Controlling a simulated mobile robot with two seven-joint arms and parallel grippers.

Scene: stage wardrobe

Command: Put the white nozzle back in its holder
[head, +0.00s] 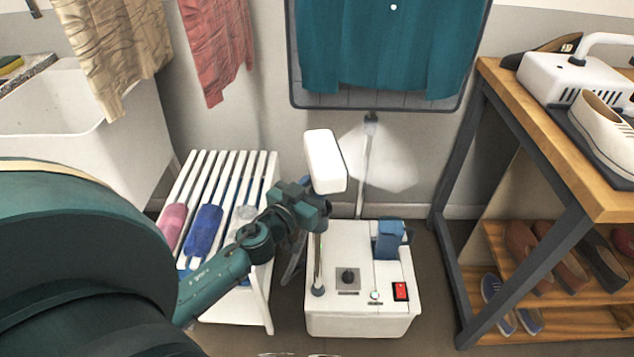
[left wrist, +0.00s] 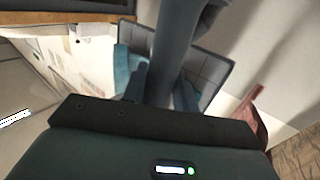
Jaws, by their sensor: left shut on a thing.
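The white nozzle (head: 323,160) is held up in front of the wall, above the white steamer base (head: 345,320). A pale cloud of steam spreads to its right. My left gripper (head: 317,207) is shut on it just below the white head. In the left wrist view a dark grey handle (left wrist: 176,50) runs up from the gripper. A thin upright pole (head: 363,170) rises behind the base, with a small dark bracket (head: 371,118) at its top, which looks like the holder. The nozzle is left of this bracket and apart from it. My right gripper is not in view.
A teal garment (head: 390,45) hangs on a framed board (head: 400,105) above. A white slatted bench (head: 265,290) stands left; a wooden shoe rack (head: 545,115) stands right.

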